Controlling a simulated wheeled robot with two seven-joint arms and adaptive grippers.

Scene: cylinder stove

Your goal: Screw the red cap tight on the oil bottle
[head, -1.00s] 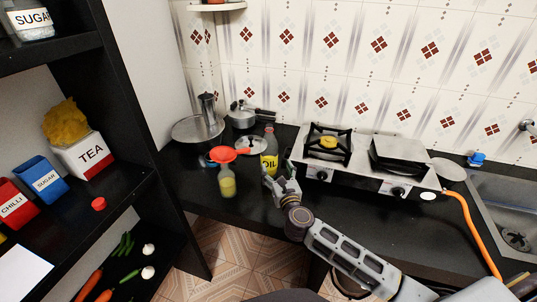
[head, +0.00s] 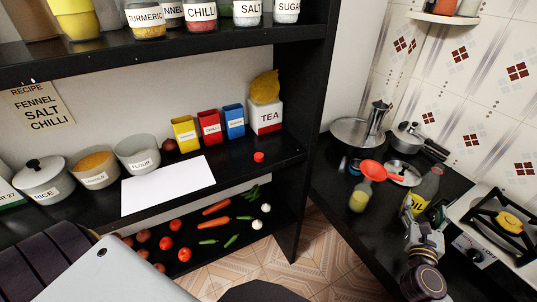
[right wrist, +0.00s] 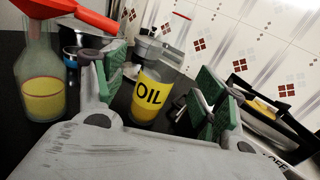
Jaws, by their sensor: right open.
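The red cap (head: 258,156) lies on the black shelf, in front of the TEA box. The oil bottle (head: 420,192) is clear, with a yellow OIL label, and stands upright on the dark counter. My right gripper (head: 425,228) is open in front of the bottle. In the right wrist view, the oil bottle (right wrist: 150,97) shows beyond and between the green-padded fingers of my right gripper (right wrist: 162,88). It does not look gripped. The bottle's lower part is partly hidden by the gripper in the head view. My left gripper is not in view.
A glass bottle (head: 358,198) with a red funnel (head: 371,170) stands left of the oil bottle. Pans and a moka pot (head: 378,115) are behind; the stove (head: 492,232) is right. A TEA box (head: 265,115) and white sheet (head: 168,184) are on the shelf.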

